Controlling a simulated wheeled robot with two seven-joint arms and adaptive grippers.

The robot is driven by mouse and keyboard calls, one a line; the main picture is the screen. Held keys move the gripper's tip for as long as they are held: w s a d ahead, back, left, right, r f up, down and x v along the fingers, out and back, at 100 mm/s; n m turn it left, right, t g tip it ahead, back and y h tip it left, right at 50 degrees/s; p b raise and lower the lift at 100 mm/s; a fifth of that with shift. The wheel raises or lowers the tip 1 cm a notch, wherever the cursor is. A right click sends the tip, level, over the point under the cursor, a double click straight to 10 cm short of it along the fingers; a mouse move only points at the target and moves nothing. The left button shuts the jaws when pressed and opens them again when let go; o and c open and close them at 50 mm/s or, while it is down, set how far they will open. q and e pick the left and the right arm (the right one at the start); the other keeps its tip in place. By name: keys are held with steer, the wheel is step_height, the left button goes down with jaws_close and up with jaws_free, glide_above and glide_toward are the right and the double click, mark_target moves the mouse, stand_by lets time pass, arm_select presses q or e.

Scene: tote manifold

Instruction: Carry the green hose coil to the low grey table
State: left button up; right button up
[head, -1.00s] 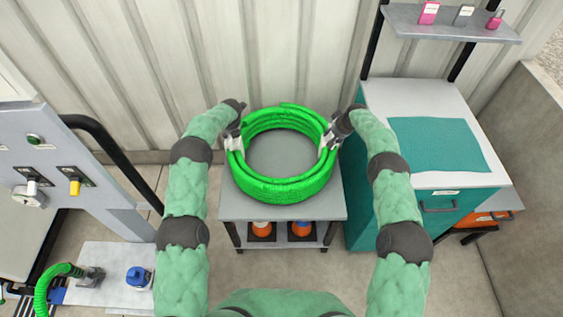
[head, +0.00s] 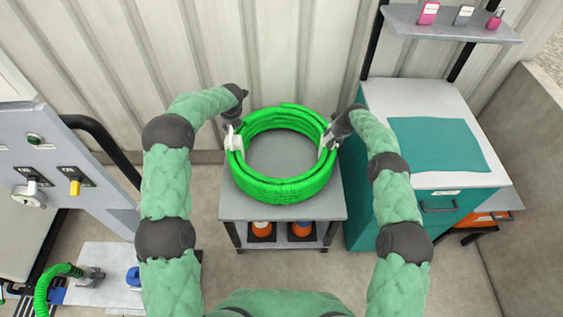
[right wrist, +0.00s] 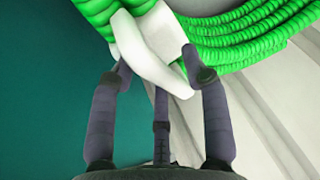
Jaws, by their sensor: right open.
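The green hose coil (head: 282,188) lies flat on the low grey table (head: 283,210). It has a white handle on its left side (head: 233,140) and one on its right side (head: 326,140). My right gripper (head: 334,134) is open at the right handle. In the right wrist view its spread fingers (right wrist: 155,62) stand on either side of the white handle (right wrist: 150,55); I cannot tell whether they touch it. My left gripper (head: 232,115) is just above and behind the left handle, apart from it as far as I can see; its fingers are too small to read.
A teal cabinet (head: 358,215) with a white top stands close on the right, beneath a wall shelf (head: 450,25). Orange cones (head: 262,230) sit on the table's lower shelf. A grey panel machine (head: 70,160) stands at left. A corrugated wall (head: 280,50) is behind.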

steer(key=shift+r, duration=0.2)
arm_select(q)
steer(key=shift+s+d+r, duration=0.1)
steer(key=shift+s+r, duration=0.05)
steer(key=shift+r, duration=0.25)
arm_select(e)
steer(key=v, duration=1.1)
steer(key=shift+s+r, duration=0.2)
steer(key=shift+d, duration=0.15)
